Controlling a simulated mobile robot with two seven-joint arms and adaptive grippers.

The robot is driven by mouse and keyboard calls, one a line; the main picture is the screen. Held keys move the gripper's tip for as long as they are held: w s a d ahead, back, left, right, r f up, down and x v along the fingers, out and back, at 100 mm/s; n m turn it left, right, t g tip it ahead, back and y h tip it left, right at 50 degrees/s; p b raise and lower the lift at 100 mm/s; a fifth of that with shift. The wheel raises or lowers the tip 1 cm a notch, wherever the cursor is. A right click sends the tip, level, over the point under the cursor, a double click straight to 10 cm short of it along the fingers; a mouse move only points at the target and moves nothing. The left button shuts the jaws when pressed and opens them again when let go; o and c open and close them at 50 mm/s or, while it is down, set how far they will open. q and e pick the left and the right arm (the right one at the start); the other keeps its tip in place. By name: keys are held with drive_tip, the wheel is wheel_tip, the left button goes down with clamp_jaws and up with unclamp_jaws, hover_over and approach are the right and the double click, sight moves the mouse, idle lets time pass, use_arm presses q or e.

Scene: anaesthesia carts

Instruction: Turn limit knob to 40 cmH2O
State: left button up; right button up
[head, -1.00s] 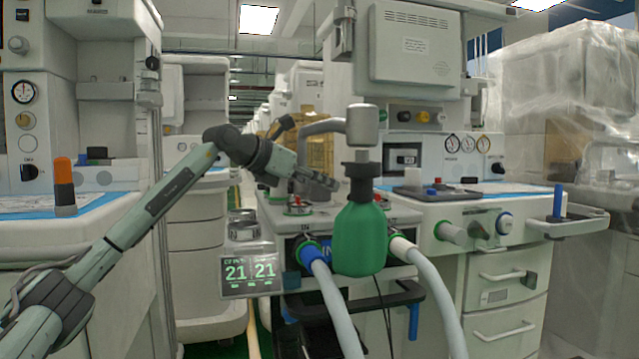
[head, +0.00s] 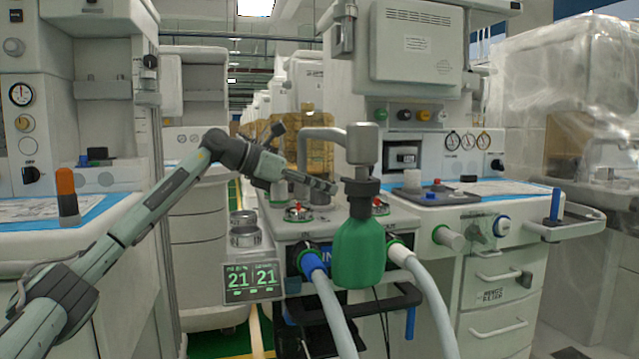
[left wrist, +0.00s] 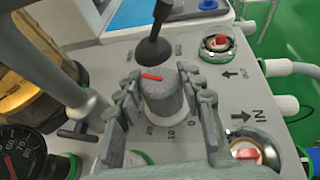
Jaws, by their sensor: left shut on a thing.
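The limit knob (left wrist: 163,98) is a grey round knob with a red pointer line on its top, seen in the left wrist view. Printed scale marks, among them 20, 10 and 0, show on the panel at its near side. My left gripper (left wrist: 163,92) is shut on the knob, one finger at each side. In the head view my left gripper (head: 328,187) reaches in from the left over the machine's top panel, behind the green bag (head: 359,252). The knob is hard to make out there. My right gripper is not in view.
A black-based stalk (left wrist: 154,48) stands just beyond the knob. Chrome ports with red centres (left wrist: 218,46) lie to the right, and a gauge (left wrist: 22,148) to the left. Two pale hoses (head: 330,305) hang at the machine's front beside a monitor (head: 252,283).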

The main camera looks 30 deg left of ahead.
use_arm(q)
drive_tip(key=o, duration=1.2)
drive_tip(key=shift+s, duration=0.1)
drive_tip(key=v, duration=1.1)
drive_tip(key=shift+s+a+r, duration=0.2)
drive_tip(key=shift+s, duration=0.1)
